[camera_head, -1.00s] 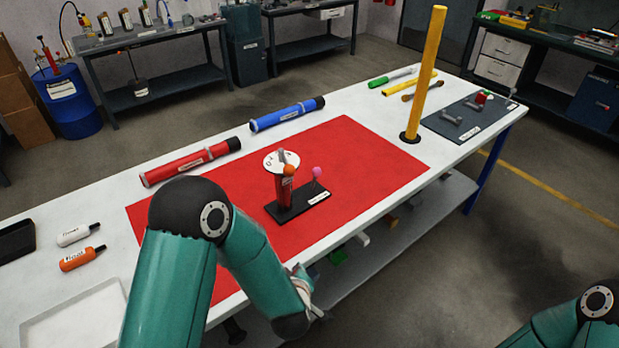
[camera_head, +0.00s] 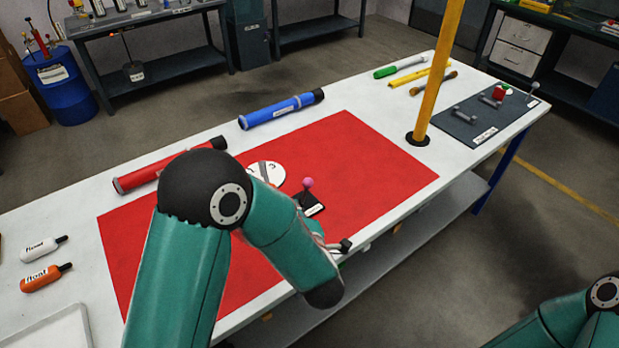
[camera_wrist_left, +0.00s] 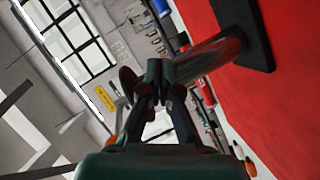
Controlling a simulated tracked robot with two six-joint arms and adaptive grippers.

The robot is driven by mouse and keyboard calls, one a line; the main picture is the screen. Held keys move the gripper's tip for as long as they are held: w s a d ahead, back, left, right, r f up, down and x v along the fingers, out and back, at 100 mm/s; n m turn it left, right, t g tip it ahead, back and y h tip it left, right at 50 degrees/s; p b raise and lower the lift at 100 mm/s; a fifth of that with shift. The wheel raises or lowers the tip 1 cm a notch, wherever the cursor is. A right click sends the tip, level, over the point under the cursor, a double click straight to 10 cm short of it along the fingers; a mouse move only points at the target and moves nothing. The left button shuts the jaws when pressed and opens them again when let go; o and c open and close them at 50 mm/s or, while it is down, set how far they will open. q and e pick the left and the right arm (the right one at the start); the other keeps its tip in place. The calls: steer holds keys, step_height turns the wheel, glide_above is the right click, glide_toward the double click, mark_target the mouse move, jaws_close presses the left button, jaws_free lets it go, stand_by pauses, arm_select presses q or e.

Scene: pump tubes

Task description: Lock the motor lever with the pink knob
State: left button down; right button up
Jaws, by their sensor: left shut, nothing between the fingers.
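In the head view the motor fixture stands on the red mat (camera_head: 390,165), with a white marked disc (camera_head: 267,173) on top and a pink knob (camera_head: 308,182) above its black base (camera_head: 312,207). My left arm hides its red post and most of the base. My left gripper (camera_wrist_left: 160,72) is shut and empty in the left wrist view. Its tips overlap the end of a dark cylindrical post (camera_wrist_left: 208,55) rising from the black base (camera_wrist_left: 258,30); I cannot tell if they touch. In the head view only a bit of this gripper (camera_head: 343,246) shows past the arm. My right gripper is out of view.
A red tube (camera_head: 150,175) and a blue tube (camera_head: 280,110) lie behind the mat. A yellow pole (camera_head: 437,80) stands at the right. Two small bottles, white (camera_head: 40,249) and orange (camera_head: 45,277), lie at the left. The mat's right part is clear.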

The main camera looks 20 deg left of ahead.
arm_select(q)
steer(key=p, duration=0.4)
glide_above(305, 192)
steer(key=s+a, duration=0.1)
steer(key=s, duration=0.2)
step_height(305, 192, down, 3)
steer(key=shift+a+f, duration=0.1)
steer(key=shift+w+d+f, duration=0.35)
steer(key=shift+d, duration=0.05)
steer(key=shift+a, duration=0.1)
